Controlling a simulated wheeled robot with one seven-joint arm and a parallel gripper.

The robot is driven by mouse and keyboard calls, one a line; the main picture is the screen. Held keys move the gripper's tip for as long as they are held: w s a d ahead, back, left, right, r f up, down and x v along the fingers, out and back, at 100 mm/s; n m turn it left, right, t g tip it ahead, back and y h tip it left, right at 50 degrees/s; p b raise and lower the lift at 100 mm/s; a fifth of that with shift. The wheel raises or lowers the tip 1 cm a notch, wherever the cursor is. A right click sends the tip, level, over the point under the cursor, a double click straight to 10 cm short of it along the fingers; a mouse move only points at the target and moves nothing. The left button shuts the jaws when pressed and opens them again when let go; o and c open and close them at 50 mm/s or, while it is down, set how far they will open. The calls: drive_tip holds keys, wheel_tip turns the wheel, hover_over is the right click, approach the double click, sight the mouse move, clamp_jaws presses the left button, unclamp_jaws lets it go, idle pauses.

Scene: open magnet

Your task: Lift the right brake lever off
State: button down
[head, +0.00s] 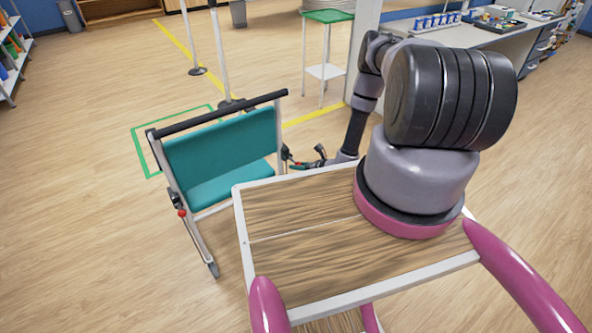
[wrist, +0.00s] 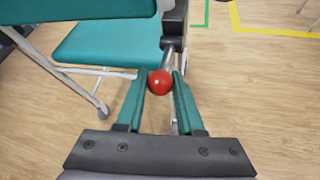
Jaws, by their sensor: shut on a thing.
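The chair (head: 222,148) has a teal backrest and seat on a pale metal frame. My gripper (head: 297,163) is at the chair's right side in the head view. In the wrist view, the teal fingers of my gripper (wrist: 161,80) are shut on the red ball knob of the right brake lever (wrist: 160,82). The lever's metal rod (wrist: 168,58) runs up from the knob to a dark mount on the frame. In the head view this knob is mostly hidden by the gripper. The other brake lever, with a red knob (head: 182,213), is on the chair's left side.
A green floor outline (head: 140,140) lies around the chair's far side. Posts (head: 220,60) and a green-topped stand (head: 327,16) are behind it. My wooden-topped base is close in front. The floor left of the chair is clear.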

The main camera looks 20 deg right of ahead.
drive_tip(key=shift+w+a+r+m+g+h, duration=0.15)
drive_tip(key=shift+r+g+h, duration=0.1)
drive_tip(key=shift+r+g, duration=0.4)
drive_tip(key=shift+w+r+m+g+h, duration=0.2)
drive_tip(key=shift+r+g, duration=0.25)
drive_tip(key=shift+g, duration=0.3)
drive_tip(key=c, duration=0.5)
unclamp_jaws()
drive_tip(key=shift+c, duration=0.2)
drive_tip(key=shift+s+r, duration=0.1)
drive_tip(key=shift+s, duration=0.05)
drive_tip(key=v, duration=1)
drive_tip(key=shift+r, duration=0.3)
drive_tip(key=shift+s, duration=0.1)
